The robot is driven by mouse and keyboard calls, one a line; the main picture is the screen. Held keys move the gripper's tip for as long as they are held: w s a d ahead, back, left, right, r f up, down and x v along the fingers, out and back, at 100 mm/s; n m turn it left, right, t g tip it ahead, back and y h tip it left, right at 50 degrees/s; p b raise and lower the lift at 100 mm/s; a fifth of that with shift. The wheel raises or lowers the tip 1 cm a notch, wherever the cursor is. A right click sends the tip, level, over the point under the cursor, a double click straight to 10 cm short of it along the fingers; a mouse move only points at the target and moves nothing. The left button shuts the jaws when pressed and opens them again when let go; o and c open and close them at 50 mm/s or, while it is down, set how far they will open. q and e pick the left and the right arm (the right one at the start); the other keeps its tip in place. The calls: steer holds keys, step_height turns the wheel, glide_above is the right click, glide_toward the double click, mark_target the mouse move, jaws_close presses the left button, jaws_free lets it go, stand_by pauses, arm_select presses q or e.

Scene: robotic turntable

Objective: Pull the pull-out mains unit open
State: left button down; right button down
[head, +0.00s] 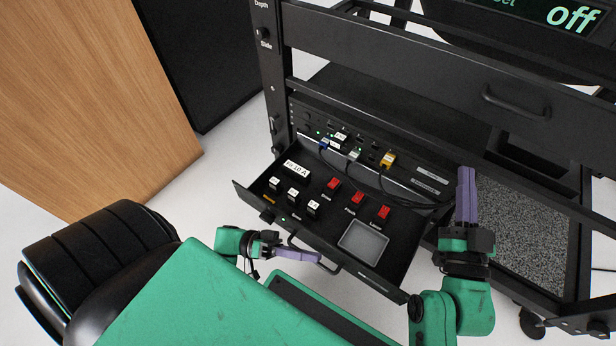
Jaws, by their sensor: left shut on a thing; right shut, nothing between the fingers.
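The pull-out mains unit (378,268) is a black drawer low in the black rack, and it stands out from the rack front. Its tray carries white and red rocker switches, a label and a grey square panel. Its handle (340,257) is a dark bar on the front face. My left gripper (312,256) has purple fingers and is shut on the handle at its left part; the fingers partly hide it. My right gripper (466,178) is shut and empty, pointing up in front of the rack, right of the drawer.
Blue, white and yellow plugs (388,160) with cables sit at the back of the drawer. Another closed drawer (420,75) with a handle is above. A wooden panel (90,90) and a black cabinet (205,55) stand at left. White floor (190,195) is free left of the drawer.

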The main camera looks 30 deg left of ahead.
arm_select(q)
steer(key=c, duration=0.9)
jaws_free()
